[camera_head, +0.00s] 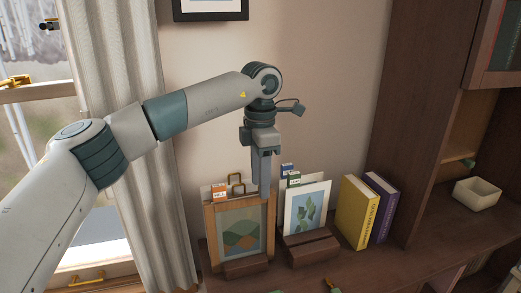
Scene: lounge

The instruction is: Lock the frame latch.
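A wooden picture frame (209,236) with a green and orange geometric print stands on the dark shelf at centre. My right gripper is out of view.
A second picture (306,210) in a wooden stand (312,249) is just right of the gripper. Yellow (356,212) and purple (383,207) books stand beyond it. A white bowl (477,194) sits far right. A curtain (125,130) and window are at left.

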